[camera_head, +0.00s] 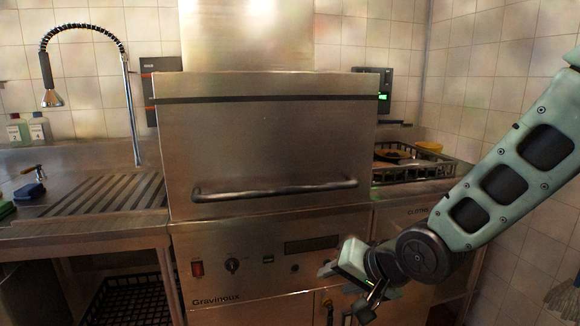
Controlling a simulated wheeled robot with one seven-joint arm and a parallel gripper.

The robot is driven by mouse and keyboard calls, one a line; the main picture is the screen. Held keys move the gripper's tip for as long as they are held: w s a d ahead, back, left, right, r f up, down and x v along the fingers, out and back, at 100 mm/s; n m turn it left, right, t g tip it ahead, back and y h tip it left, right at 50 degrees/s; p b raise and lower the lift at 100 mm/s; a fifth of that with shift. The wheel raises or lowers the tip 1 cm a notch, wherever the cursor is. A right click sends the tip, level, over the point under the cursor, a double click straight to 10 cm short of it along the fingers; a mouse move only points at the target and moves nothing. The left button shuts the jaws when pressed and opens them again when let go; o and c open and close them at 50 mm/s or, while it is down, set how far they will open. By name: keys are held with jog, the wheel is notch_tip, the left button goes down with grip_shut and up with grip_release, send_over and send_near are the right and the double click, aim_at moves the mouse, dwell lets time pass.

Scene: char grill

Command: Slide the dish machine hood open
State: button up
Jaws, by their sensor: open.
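The dish machine hood (262,145) is a large steel box front in the middle of the head camera view. It is down, with its lower edge just above the control panel (262,262) marked Gravinoux. A long horizontal bar handle (275,193) runs across the hood's lower part. My gripper (328,270) is below the right end of the handle, in front of the control panel, and apart from the handle. Its jaws are open and hold nothing that shows. My arm comes in from the right edge.
A ribbed steel drainboard (105,193) with a spray faucet (132,110) is at left. A dish rack (415,165) with dishes stands on the right counter. A black crate (130,300) is under the left counter. The space before the hood handle is clear.

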jog(key=w+r+m+t+y+p, duration=0.2)
jog(key=w+r+m+t+p, duration=0.15)
jog(key=w+r, duration=0.35)
jog(key=m+t+y+p, duration=0.2)
jog(key=m, duration=0.3)
send_near(294, 191)
jog(key=p+x, duration=0.3)
jog(key=x, duration=0.8)
jog(key=shift+a+f, duration=0.1)
jog(key=shift+a, duration=0.1)
grip_shut()
